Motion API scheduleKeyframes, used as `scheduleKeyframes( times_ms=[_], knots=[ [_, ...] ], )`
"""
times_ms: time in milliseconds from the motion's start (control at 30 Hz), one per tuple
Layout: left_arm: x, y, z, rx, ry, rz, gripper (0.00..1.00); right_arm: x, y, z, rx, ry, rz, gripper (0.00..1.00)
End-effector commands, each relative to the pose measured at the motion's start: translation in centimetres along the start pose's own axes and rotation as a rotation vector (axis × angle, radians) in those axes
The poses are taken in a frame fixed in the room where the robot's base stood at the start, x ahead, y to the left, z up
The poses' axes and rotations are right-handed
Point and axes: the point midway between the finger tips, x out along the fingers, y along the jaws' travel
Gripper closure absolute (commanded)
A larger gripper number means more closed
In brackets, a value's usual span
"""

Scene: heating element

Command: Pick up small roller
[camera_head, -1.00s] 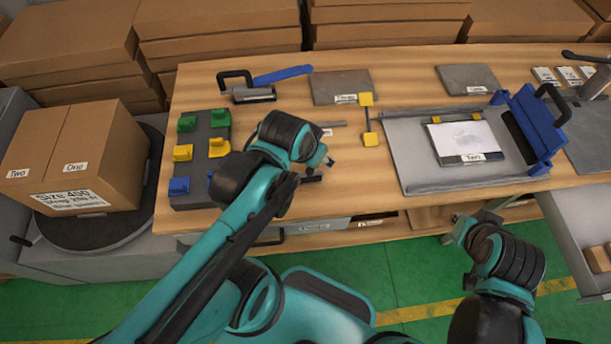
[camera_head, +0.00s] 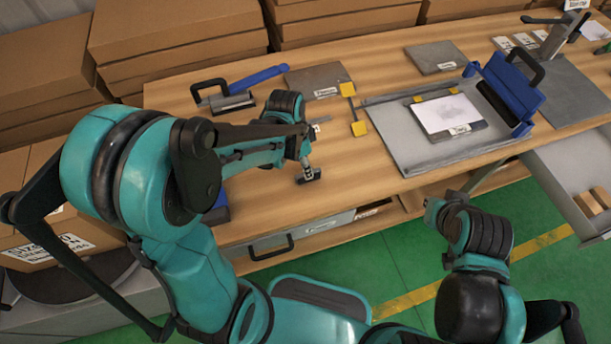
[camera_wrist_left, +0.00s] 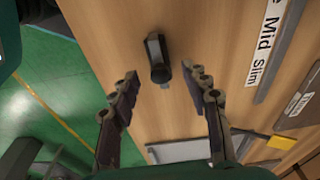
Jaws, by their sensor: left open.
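The small roller, a short dark cylinder-like piece (camera_head: 308,175), lies on the wooden table near its front edge. In the left wrist view the small roller (camera_wrist_left: 156,58) lies just beyond the fingertips, between their lines. In the head view my left gripper (camera_head: 304,157) is partly hidden by my arm and close to the roller. My right gripper (camera_head: 431,207) is off the table's front edge; its fingers are too small to read.
A black-handled tool (camera_head: 222,100) and a blue bar (camera_head: 258,77) lie at the back left. A grey plate (camera_head: 312,82), yellow blocks (camera_head: 359,129) and a tray (camera_head: 390,144) with a blue clamp (camera_head: 505,92) lie around. An open drawer (camera_head: 560,180) is at right.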

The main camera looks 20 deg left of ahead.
Motion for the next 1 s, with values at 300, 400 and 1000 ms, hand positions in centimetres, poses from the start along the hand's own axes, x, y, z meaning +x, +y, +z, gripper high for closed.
scheduleKeyframes(
  times_ms=[300, 400, 1000],
  knots=[
    [4.2, 0.2, -0.4, 0.000, 0.001, -0.001, 0.53, 2.1, 0.0, 1.5, 0.000, 0.000, 0.000, 1.00],
    [5.6, 0.1, -0.4, -0.001, 0.001, -0.001, 0.53, 2.6, 0.0, 1.9, 0.000, 0.000, 0.000, 1.00],
    [5.8, 0.2, -0.4, -0.002, 0.001, -0.002, 1.00, 2.5, 0.0, 1.8, 0.000, 0.000, 0.000, 1.00]
  ],
)
